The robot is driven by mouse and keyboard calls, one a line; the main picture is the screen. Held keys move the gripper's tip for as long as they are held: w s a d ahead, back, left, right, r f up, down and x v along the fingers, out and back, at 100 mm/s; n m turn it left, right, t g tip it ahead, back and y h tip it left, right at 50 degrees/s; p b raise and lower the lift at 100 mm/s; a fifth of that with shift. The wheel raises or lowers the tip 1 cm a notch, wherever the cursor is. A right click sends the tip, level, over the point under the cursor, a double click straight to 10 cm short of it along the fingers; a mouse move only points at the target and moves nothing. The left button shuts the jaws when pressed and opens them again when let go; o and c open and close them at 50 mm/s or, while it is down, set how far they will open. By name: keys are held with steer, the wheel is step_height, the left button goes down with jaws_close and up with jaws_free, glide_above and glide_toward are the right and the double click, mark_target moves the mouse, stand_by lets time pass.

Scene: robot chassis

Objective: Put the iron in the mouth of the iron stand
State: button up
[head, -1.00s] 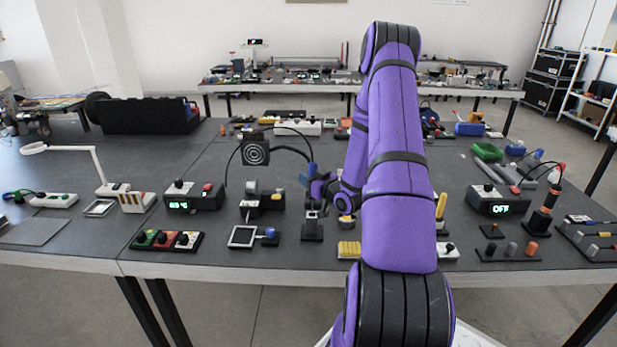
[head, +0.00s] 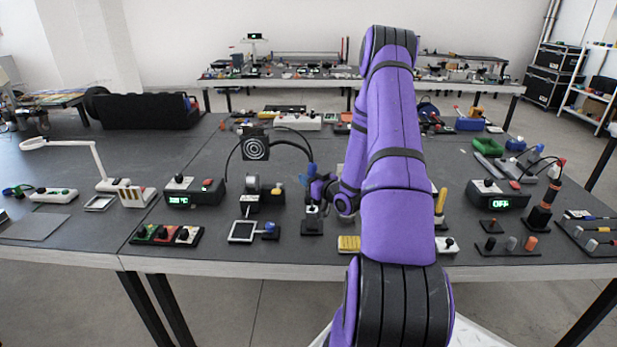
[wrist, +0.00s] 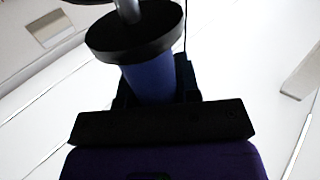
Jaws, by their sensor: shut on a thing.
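The iron has a blue handle (head: 309,175) and stands roughly upright in my gripper (head: 318,189), with a black cable arcing off to the left. In the wrist view its blue handle (wrist: 152,82), black collar and part of a grey metal shaft show, with my gripper (wrist: 160,105) shut around the handle. The small dark iron stand (head: 312,226) is directly below my gripper at the front of the table. The iron's lower end and the stand's mouth are too small and partly hidden, so I cannot tell whether the tip is inside.
A black box with a green display (head: 193,192) and a fan with a round grille (head: 255,149) stand to the left. A yellow sponge (head: 348,244) lies right of the stand. Another iron with an orange-black handle (head: 552,188) stands at the right. My arm hides the table's middle.

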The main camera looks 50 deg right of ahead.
steer(key=shift+f, duration=2.75)
steer(key=o, duration=0.9)
steer(key=shift+o, duration=0.2)
steer(key=s, duration=1)
steer(key=shift+s+a, duration=0.4)
steer(key=shift+r, duration=0.1)
step_height(320, 180, up, 10)
